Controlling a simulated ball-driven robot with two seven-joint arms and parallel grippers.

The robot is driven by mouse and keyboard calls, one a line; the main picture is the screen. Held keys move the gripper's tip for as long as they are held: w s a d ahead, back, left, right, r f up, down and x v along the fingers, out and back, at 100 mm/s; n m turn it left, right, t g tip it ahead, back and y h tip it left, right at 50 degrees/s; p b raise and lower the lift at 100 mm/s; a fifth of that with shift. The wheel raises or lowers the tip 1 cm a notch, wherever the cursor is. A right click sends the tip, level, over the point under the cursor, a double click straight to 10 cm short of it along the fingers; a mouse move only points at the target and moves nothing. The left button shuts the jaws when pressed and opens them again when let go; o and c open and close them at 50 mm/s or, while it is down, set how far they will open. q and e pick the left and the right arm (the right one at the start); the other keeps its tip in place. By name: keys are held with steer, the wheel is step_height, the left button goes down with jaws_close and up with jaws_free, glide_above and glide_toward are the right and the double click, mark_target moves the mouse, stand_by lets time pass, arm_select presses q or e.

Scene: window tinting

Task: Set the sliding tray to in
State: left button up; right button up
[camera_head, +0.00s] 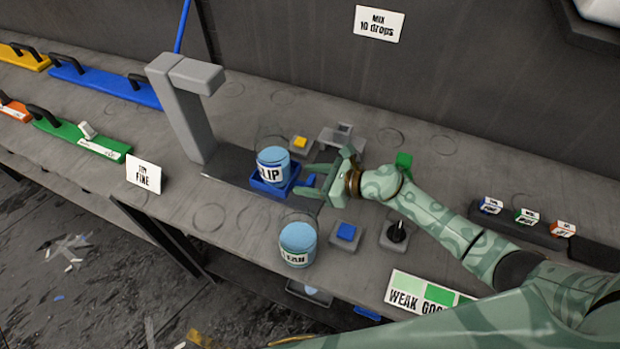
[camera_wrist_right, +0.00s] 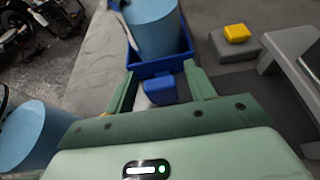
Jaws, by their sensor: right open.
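The sliding tray is a blue open box (camera_head: 270,190) beside the grey upright stand (camera_head: 185,115), on a dark strip of the bench. It holds a light-blue tub (camera_head: 273,162) whose label reads "LIP" where visible. In the right wrist view the tray's rim (camera_wrist_right: 150,68) lies just ahead, with a small blue block (camera_wrist_right: 162,90) on its near side. My right gripper (camera_head: 305,182) is open at the tray's right side. Its fingers (camera_wrist_right: 160,82) stand on either side of the block, and I cannot tell whether they touch it. My left gripper is not in view.
Another light-blue tub (camera_head: 297,243) stands near the front edge. A blue-button box (camera_head: 346,233), a yellow-button box (camera_head: 300,144) and a black knob (camera_head: 396,232) are close by. A "FINE" card (camera_head: 144,174) stands left. Small labelled blocks (camera_head: 527,217) sit at right.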

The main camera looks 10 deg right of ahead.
steer(key=shift+a, duration=0.1)
jaws_close()
steer(key=w+a+b, duration=0.1)
steer(key=w+a, duration=0.1)
steer(key=a, duration=0.1)
steer(key=w+a+b, duration=0.1)
steer(key=w+a, duration=0.1)
steer(key=a, duration=0.1)
steer(key=w+a+b, duration=0.1)
steer(key=w+a, duration=0.1)
steer(key=a, duration=0.1)
steer(key=shift+w+a+f, duration=0.15)
steer(key=shift+w+a, duration=0.1)
steer(key=shift+a, duration=0.1)
steer(key=shift+w+a, duration=0.2)
steer(key=shift+a, duration=0.1)
steer(key=shift+a+r, duration=0.1)
steer(key=shift+r, duration=0.1)
steer(key=shift+w, duration=0.1)
steer(key=shift+c, duration=2.2)
jaws_free()
steer(key=o, duration=0.4)
steer(key=shift+a, duration=0.1)
steer(key=shift+o, duration=0.2)
steer(key=shift+w+a, duration=0.1)
